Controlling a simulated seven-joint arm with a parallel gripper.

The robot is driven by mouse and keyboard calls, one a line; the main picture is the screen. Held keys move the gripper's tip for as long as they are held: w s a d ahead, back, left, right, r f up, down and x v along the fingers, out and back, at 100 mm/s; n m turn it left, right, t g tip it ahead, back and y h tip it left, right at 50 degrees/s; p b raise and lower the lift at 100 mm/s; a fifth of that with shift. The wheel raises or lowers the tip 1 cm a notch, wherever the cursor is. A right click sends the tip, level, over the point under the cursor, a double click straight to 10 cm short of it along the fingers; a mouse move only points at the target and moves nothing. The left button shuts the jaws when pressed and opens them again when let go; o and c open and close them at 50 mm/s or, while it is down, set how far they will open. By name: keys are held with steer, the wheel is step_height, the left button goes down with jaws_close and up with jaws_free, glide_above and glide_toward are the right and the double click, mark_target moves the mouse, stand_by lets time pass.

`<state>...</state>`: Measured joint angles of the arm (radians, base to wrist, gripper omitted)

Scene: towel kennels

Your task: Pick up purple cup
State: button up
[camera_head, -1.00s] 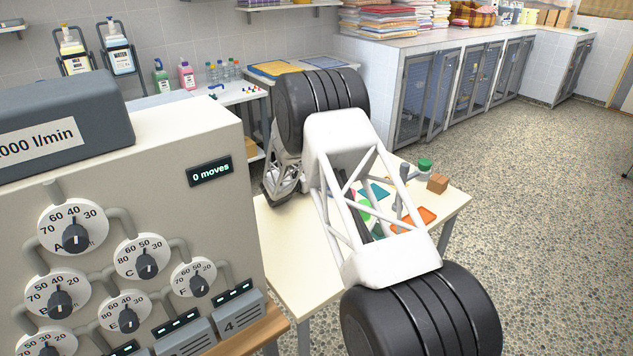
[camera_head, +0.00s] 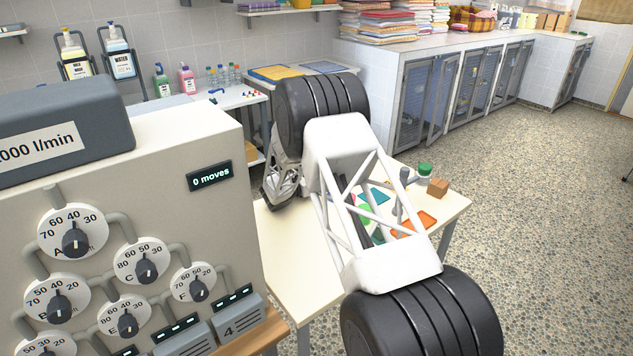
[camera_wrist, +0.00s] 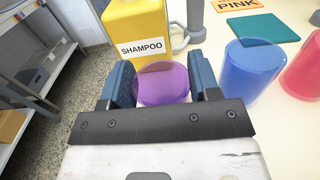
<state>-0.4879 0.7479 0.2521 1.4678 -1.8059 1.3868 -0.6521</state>
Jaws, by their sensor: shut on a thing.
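The purple cup (camera_wrist: 163,84) is between the two blue-padded fingers of my gripper (camera_wrist: 162,82) in the wrist view. The gripper is shut on it, with one finger at each side. The cup's lower part is hidden by the gripper body, and I cannot tell whether it touches the table. In the head view my arm hides the cup and the fingers.
A yellow shampoo container (camera_wrist: 138,32) stands just beyond the cup. A blue cup (camera_wrist: 250,70) and a red cup (camera_wrist: 304,65) stand to the right on the cream table (camera_head: 290,250). A teal mat (camera_wrist: 262,28) lies behind. A dial panel (camera_head: 190,130) stands at left.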

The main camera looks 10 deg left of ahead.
steer(key=shift+r, duration=0.15)
steer(key=shift+r, duration=0.9)
steer(key=shift+s+d+r, duration=0.1)
steer(key=shift+s+r, duration=0.25)
steer(key=shift+r, duration=0.35)
steer(key=s+d, duration=0.2)
steer(key=s, duration=0.5)
steer(key=s+d+r, duration=0.1)
steer(key=s+d, duration=0.1)
steer(key=s, duration=0.5)
steer(key=shift+s+d+r, duration=0.2)
steer(key=shift+s+d, duration=0.1)
steer(key=shift+d, duration=0.1)
steer(key=shift+w, duration=0.1)
